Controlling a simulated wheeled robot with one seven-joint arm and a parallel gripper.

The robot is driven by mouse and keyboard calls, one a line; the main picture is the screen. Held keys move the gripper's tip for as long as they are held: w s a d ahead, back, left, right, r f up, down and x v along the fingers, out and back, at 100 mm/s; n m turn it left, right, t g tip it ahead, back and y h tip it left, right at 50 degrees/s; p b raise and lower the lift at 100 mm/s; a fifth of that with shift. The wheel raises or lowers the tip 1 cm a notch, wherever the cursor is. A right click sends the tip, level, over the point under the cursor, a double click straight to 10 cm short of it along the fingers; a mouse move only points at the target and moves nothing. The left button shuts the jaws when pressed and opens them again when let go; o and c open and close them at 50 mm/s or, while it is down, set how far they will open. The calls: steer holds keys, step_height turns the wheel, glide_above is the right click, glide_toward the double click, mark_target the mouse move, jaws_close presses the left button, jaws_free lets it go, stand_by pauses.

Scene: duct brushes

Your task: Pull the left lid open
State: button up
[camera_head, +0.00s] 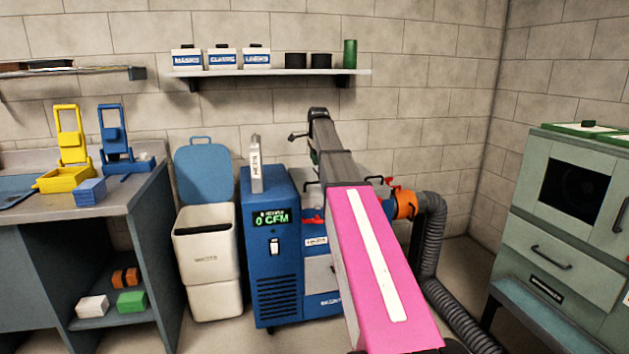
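Several things here have lid-like parts, and I cannot tell which one is the task's left lid. At the far left of the bench, a yellow box (63,179) has an upright yellow frame (69,135). Beside it stands a similar blue unit (114,140). A cream bin (207,258) on the floor has a raised blue lid (202,171) behind its opening. My pink arm reaches up and away through the middle of the view. Its dark far end, where my gripper (318,113) seems to be, is small against the wall. Its fingers are not clear, and it appears apart from these lids.
A blue machine (276,285) reading 0 CFM stands between the bin and my arm. A grey hose (431,240) with an orange collar runs along the floor at right. A green-grey cabinet (575,215) fills the right side. A wall shelf (268,72) holds boxes.

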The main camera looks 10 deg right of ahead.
steer(key=f, duration=0.3)
steer(key=w+f, duration=0.1)
steer(key=f, duration=0.2)
steer(key=w+f, duration=0.1)
steer(key=f, duration=0.3)
jaws_close()
